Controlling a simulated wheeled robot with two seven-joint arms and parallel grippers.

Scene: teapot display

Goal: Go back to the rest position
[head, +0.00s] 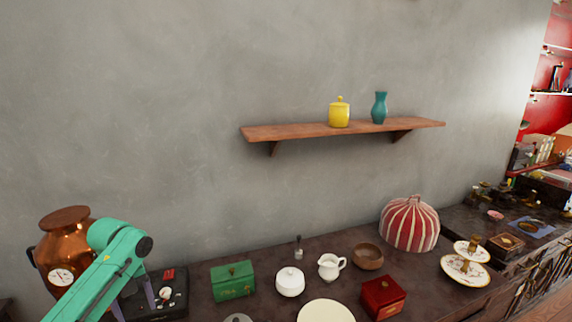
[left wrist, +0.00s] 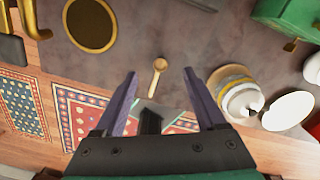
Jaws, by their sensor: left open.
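My left arm comes in from the left in the head view, bent above the dark counter. My left gripper (head: 134,302) points down at the counter's left end, beside the copper urn (head: 68,250). In the left wrist view its two purple fingers (left wrist: 160,73) are spread apart with nothing held between them. A small wooden spoon (left wrist: 157,76) shows between the fingertips, apart from both and apparently below them. My right gripper is not in view.
The green box (head: 233,281), white lidded pot (head: 290,281), creamer (head: 331,266) and red box (head: 382,297) stand on the counter. A striped dome (head: 409,224) is farther right. A wall shelf (head: 290,131) holds a yellow jar (head: 339,114) and teal vase (head: 379,108).

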